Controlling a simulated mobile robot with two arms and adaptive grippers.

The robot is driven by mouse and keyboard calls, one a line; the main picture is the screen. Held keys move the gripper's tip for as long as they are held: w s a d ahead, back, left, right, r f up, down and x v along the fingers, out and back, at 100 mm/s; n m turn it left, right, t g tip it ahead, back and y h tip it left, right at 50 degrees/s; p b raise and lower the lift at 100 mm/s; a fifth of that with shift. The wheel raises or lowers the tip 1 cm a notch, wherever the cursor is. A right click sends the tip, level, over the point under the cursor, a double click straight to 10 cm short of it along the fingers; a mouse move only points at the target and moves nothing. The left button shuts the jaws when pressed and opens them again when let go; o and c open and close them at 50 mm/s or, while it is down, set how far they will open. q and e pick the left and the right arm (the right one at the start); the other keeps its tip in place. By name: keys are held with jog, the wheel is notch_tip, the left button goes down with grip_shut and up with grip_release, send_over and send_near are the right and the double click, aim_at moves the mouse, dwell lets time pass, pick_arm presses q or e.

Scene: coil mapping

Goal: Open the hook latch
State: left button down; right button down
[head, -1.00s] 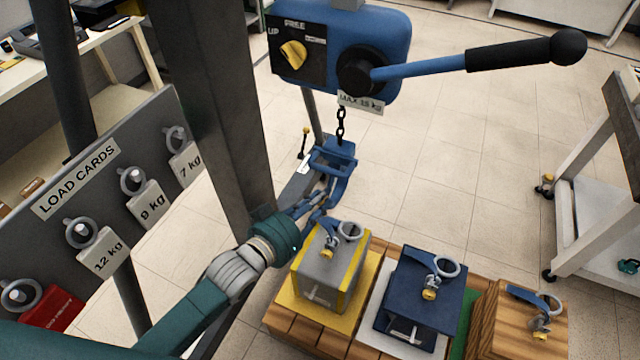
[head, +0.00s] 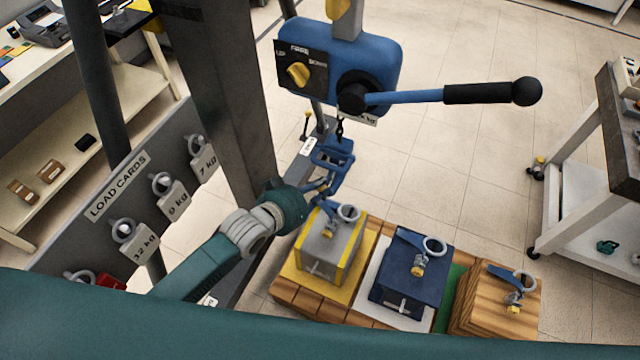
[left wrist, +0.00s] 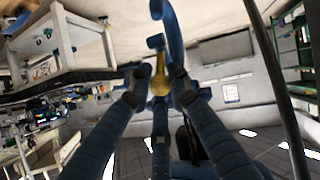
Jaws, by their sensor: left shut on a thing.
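A blue hook (head: 333,165) hangs on a short chain under the blue hoist (head: 345,65). My left gripper (head: 324,190) reaches up to its lower part from the left. In the left wrist view the two blue fingers of my left gripper (left wrist: 158,80) are on either side of a brass latch piece (left wrist: 159,72), closed on it. The blue curve of the hook (left wrist: 174,30) rises just above it. The latch is too small to make out in the head view, so I cannot tell there how far it is swung. My right gripper is not in view.
A grey-yellow block (head: 330,248), a dark blue block (head: 412,278) and a wooden block (head: 497,298), each with a ring on top, stand below on a wooden platform. A grey column (head: 222,100) and the load cards board (head: 100,232) stand left.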

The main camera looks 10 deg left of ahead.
pick_arm(q)
jog(key=shift+w+r, duration=0.25)
jog(key=shift+r, duration=0.15)
jog(key=c, duration=1.6)
grip_release()
jog(key=shift+c, duration=0.2)
jog(key=shift+f, duration=0.15)
jog(key=shift+s, duration=0.1)
jog(key=shift+v, duration=3.9)
